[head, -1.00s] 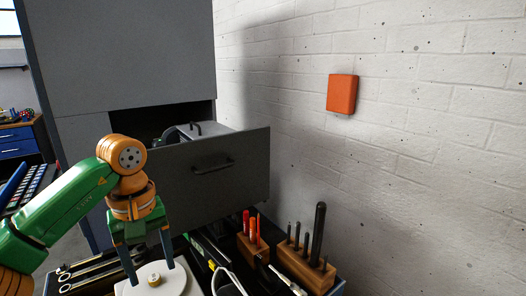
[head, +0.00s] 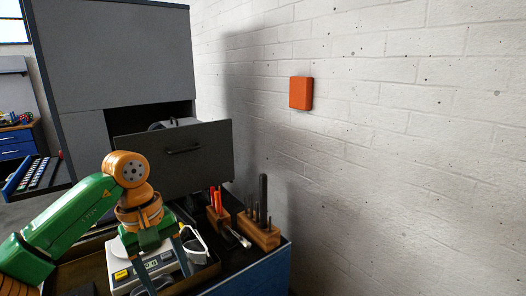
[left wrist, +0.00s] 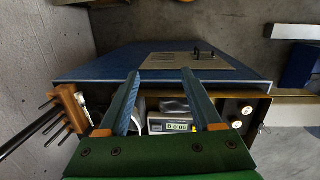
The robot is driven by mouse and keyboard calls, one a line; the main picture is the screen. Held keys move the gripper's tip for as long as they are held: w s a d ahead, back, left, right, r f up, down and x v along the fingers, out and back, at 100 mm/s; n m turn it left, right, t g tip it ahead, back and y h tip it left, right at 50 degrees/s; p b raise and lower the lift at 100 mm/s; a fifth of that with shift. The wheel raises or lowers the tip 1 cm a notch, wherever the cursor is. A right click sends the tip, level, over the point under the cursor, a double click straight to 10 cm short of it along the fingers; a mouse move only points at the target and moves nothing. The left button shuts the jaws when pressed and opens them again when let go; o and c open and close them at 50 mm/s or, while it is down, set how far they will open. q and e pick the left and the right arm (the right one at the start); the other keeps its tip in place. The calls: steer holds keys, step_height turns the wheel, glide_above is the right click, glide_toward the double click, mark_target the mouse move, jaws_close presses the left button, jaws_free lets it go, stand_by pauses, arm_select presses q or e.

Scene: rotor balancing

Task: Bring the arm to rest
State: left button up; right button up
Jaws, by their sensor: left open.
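My left arm, green and orange, comes in from the left in the head view. Its left gripper (head: 168,280) points down in front of a small scale (head: 150,266) with a lit display. The jaws are apart with nothing seen between them. In the left wrist view, the two fingers of the left gripper (left wrist: 160,75) are spread, and the scale (left wrist: 170,126) shows between them. Whether the fingers touch anything below cannot be told. My right gripper is not in view.
An open grey drawer (head: 185,160) juts from the cabinet behind the arm. An orange box (head: 301,93) hangs on the wall. Space at the right is clear.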

arm_select(q)
steer(key=w+d+f+n+t+h, duration=0.15)
steer(key=d+f+n+h, duration=0.25)
steer(key=d+n+h, duration=0.4)
steer(key=w+d+f+n+g+h, duration=0.15)
steer(key=d+f+n+h, duration=0.35)
steer(key=d, duration=0.5)
steer(key=w+a+f+n+t+y, duration=0.2)
steer(key=a+f+n+t, duration=0.3)
steer(key=f+n, duration=0.6)
steer(key=w+a+f+n+t+y, duration=0.3)
steer(key=f+n+t, duration=0.45)
steer(key=n, duration=0.85)
steer(key=s+a+f+n+g+y+b, duration=0.1)
steer(key=s+a+f+n+g+y, duration=0.1)
steer(key=s+a+f+n+y, duration=0.5)
steer(key=s+a+f+n+g, duration=0.2)
steer(key=s+f+n, duration=0.4)
steer(key=s+f, duration=0.45)
steer(key=s+a+f+n+g+y, duration=0.1)
steer(key=s+f+n+g, duration=0.2)
steer(key=s, duration=0.9)
steer(key=s+a+f+n+g+y, duration=0.1)
steer(key=s+f+n+g, duration=0.3)
steer(key=s, duration=0.8)
step_height(320, 180, down, 3)
steer(key=shift+a+r+n+y, duration=0.15)
steer(key=shift+a+n+y, duration=0.15)
steer(key=shift+a+n, duration=0.4)
